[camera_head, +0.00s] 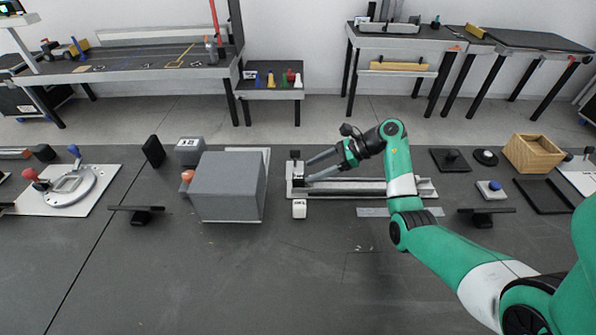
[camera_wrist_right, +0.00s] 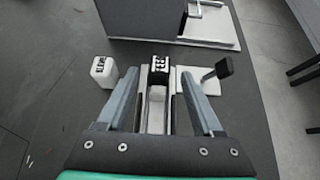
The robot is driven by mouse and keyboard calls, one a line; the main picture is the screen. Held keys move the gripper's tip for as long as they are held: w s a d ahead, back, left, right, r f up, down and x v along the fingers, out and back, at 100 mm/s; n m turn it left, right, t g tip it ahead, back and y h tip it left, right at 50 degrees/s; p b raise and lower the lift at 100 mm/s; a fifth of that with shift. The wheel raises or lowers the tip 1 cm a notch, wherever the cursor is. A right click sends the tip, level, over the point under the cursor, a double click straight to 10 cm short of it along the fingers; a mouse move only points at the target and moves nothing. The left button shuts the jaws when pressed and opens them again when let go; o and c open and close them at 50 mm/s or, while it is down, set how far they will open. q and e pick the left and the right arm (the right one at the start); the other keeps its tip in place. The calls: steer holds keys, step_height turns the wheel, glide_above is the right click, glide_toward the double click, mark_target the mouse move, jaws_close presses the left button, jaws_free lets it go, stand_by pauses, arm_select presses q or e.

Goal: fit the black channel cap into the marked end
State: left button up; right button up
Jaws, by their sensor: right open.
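A long pale channel (camera_head: 370,187) lies on the dark bench in the head view, running left to right. The wrist view looks along the channel (camera_wrist_right: 156,110). A black block with white markings (camera_wrist_right: 159,66), which looks like the cap, is at its far end; I cannot tell how deeply it is seated. My right gripper (camera_head: 307,171) is at the channel's left end in the head view. Its fingers (camera_wrist_right: 165,93) are apart on either side of the channel, with the black block between or just beyond the tips, not gripped. My left gripper is not in view.
A white block with black marks (camera_head: 299,209) sits in front of the channel's left end; it also shows in the wrist view (camera_wrist_right: 103,71). A black piece on a stalk (camera_wrist_right: 224,68) stands on the other side. A large grey box (camera_head: 228,187) is left.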

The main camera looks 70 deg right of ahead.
steer(key=shift+v, duration=1.55)
